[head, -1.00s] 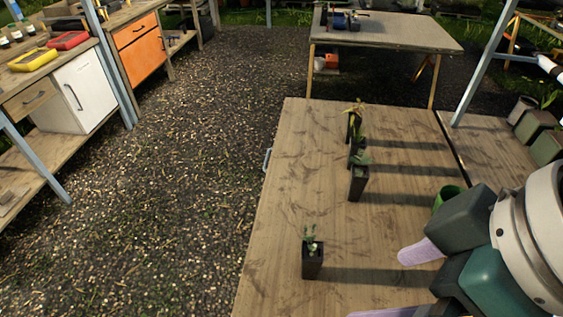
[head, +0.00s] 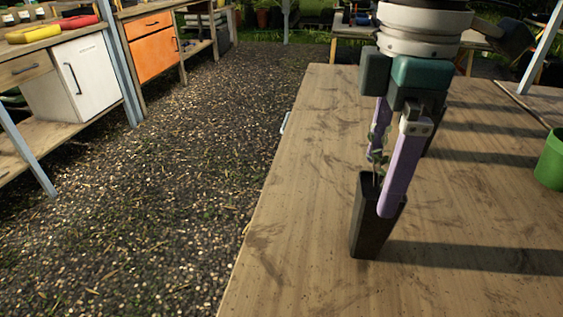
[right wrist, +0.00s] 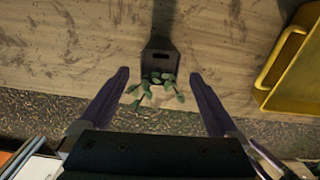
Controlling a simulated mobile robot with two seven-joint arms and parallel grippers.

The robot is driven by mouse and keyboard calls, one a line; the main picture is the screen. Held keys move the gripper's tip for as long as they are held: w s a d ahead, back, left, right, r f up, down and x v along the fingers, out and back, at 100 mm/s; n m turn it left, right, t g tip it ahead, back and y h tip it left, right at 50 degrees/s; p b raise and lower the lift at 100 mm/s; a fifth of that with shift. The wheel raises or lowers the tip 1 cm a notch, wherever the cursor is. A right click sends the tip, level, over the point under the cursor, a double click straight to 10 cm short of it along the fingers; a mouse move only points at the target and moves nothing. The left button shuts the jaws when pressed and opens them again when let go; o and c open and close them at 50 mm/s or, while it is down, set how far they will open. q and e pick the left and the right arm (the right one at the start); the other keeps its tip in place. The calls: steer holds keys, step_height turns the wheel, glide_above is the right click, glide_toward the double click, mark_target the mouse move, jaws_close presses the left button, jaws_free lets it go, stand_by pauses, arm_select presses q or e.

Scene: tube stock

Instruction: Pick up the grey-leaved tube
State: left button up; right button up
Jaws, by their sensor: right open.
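A dark, tall square tube (head: 372,232) stands upright on the wooden table, near its left edge. A small plant with grey-green leaves rises from it, partly hidden by my fingers in the head view. My right gripper (head: 382,188) points down over this tube, its lilac fingers open on either side of the plant. In the right wrist view the tube (right wrist: 160,60) and its leaves (right wrist: 155,88) lie between the two spread fingers, with gaps on both sides. My left gripper is out of view.
A green pot (head: 551,160) stands at the right on the table (head: 300,240). A yellow container (right wrist: 303,65) shows at the right of the right wrist view. The table front is clear. Gravel lies left of the table, with an orange cabinet (head: 150,46) beyond.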

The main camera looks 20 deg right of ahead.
mark_target(379, 186)
step_height(379, 186, down, 4)
steer(key=shift+f+b, duration=0.25)
steer(key=shift+b, duration=0.15)
steer(key=f, duration=0.2)
steer(key=f+b, duration=0.1)
steer(key=f, duration=0.2)
steer(key=shift+s+d+f, duration=0.1)
steer(key=shift+d+f, duration=0.1)
steer(key=shift+f, duration=0.05)
jaws_close()
stand_by(0.3)
